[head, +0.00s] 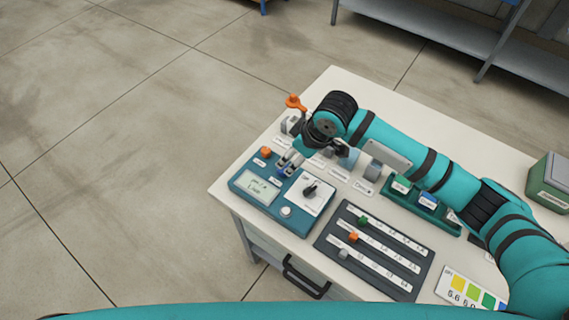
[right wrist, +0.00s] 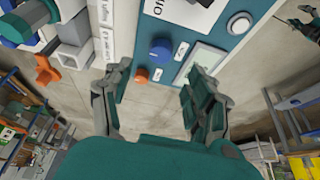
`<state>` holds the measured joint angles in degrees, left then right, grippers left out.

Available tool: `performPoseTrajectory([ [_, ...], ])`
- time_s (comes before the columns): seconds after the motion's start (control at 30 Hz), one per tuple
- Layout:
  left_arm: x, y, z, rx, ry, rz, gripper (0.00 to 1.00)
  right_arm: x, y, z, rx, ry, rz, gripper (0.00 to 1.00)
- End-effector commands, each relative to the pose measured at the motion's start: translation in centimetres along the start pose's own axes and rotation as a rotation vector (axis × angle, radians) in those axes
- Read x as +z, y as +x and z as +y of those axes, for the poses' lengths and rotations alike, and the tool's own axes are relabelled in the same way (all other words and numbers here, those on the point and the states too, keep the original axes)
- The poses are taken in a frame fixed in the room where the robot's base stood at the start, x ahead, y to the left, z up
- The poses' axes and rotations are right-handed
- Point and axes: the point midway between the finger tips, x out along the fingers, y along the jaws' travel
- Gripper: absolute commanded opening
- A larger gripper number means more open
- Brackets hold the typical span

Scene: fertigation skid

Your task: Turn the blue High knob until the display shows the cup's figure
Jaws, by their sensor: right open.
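The blue High knob (right wrist: 160,48) stands on the teal control box (head: 240,181), beside a smaller orange knob (right wrist: 141,75) that also shows in the head view (head: 266,152). My right gripper (head: 289,163) is over the back edge of the box and covers most of the blue knob there. In the right wrist view its fingers (right wrist: 152,88) are apart and empty, with the blue knob beyond the gap, not held. The lit display (head: 258,187) carries small text that I cannot read for certain. I cannot make out a cup or its figure. My left gripper is out of view.
A black selector (head: 311,189) and a white button (head: 286,211) sit on the same box. An orange-handled valve (head: 295,102) stands behind. A dark slider panel (head: 372,253), a green tray (head: 428,208) and a colour chart (head: 470,291) lie to the right on the white table.

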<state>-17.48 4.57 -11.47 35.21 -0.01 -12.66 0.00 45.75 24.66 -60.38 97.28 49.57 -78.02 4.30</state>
Motion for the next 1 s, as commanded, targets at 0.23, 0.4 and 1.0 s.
performPoseTrajectory([
  [0.23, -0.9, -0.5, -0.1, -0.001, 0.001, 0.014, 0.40, 0.0, 5.0, -0.1, -0.001, 0.001, -0.001, 0.57],
  [0.4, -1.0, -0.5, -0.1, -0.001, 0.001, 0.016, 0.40, -0.1, 7.1, 0.0, 0.000, 0.000, 0.000, 0.57],
  [1.0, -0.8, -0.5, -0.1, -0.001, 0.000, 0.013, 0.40, 0.0, 7.9, 0.0, 0.001, -0.001, 0.001, 0.33],
])
